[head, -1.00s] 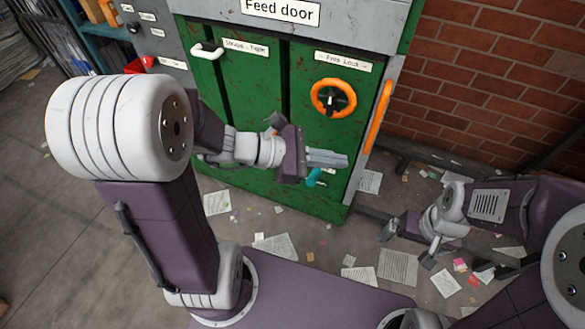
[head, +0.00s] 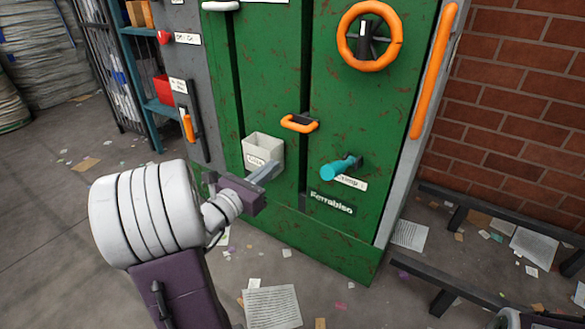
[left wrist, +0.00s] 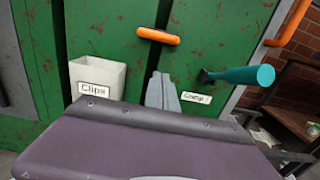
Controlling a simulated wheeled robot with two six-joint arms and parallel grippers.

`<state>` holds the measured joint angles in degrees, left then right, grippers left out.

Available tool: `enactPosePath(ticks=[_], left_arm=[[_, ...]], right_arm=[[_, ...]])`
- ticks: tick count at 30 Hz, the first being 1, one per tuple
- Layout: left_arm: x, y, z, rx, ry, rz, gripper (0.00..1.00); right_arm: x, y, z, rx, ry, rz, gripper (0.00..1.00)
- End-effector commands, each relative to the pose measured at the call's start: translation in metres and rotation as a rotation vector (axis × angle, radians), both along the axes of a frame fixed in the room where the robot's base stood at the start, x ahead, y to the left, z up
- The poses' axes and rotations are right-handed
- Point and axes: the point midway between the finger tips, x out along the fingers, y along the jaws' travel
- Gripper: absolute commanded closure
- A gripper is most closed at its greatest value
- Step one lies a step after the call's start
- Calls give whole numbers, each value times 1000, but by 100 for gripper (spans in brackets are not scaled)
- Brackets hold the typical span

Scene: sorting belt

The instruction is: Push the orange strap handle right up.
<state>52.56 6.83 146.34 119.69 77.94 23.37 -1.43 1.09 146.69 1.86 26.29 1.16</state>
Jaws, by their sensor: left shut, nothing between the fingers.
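A small orange handle (head: 299,123) with a dark mount lies across the green door, near the middle seam. It also shows in the left wrist view (left wrist: 158,36) as a near-horizontal orange bar. My left gripper (head: 268,172) is shut and empty. It is in front of the door, below and left of this handle, by the Clips bin. In the left wrist view the closed fingers (left wrist: 162,92) point up below the bar, apart from it. An orange-gripped lever (head: 188,127) hangs on the grey panel at left. I cannot read a strap label on either. My right gripper is out of view.
The pale Clips bin (head: 264,147) juts from the door beside my left fingers. A teal clamp lever (head: 341,167) sticks out at right. An orange wheel (head: 369,36) and a long orange bar (head: 434,70) are higher up. Papers litter the floor.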

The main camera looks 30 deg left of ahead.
Motion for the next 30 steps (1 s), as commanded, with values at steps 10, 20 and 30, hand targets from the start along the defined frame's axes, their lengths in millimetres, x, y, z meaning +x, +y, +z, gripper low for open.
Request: enactPosePath(ticks=[10, 20, 30], left_arm=[[-3, 9, -13, 0, 1, 23, 100], [13, 6, -2, -10, 3, 16, 100], [82, 0, -16, 5, -2, 16, 100]], right_arm=[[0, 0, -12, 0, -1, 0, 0], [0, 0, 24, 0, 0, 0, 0], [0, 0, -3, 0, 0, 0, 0]])
